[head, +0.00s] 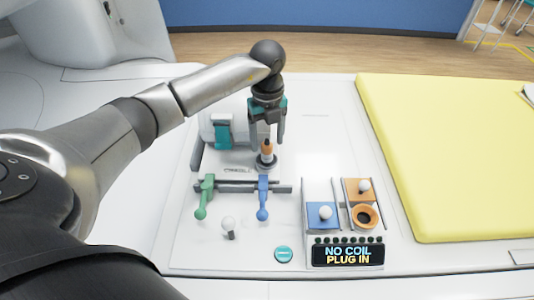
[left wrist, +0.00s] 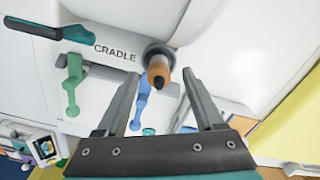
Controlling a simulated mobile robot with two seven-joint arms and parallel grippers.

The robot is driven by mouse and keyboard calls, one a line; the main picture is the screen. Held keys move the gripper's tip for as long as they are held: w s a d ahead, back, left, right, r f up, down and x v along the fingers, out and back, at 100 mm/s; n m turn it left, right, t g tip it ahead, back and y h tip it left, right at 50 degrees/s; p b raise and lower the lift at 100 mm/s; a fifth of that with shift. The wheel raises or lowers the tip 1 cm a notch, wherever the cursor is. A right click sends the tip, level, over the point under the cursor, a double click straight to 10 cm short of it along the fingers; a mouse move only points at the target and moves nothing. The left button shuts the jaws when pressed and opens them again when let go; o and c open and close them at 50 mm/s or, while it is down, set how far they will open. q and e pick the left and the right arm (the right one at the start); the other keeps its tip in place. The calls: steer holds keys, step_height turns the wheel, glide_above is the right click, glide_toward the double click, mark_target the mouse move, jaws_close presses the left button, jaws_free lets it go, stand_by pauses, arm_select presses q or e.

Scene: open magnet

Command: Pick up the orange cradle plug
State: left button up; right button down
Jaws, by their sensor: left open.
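The orange cradle plug (head: 267,149) stands upright in a dark round holder (head: 266,163) on the cradle block, with a black tip on top. In the left wrist view the orange plug (left wrist: 158,70) shows beyond the fingertips, beside the CRADLE label. My left gripper (head: 267,138) is open above and around the plug's height in the head view; I cannot tell whether the fingers touch it. In the left wrist view the open fingers (left wrist: 163,100) have nothing between their tips. My right gripper is not in view.
Green lever (head: 204,198) and blue lever (head: 263,198) hang in front of the cradle. A white-knobbed stick (head: 229,226), blue panel (head: 321,216), orange socket (head: 365,215) and display (head: 348,255) reading NO COIL PLUG IN lie nearer. A yellow pad (head: 450,150) is at right.

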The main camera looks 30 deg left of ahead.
mark_target(267, 153)
arm_select(q)
step_height(267, 153, down, 4)
steer(key=shift+s+f, duration=0.1)
steer(key=shift+c, duration=0.4)
jaws_close()
stand_by(0.3)
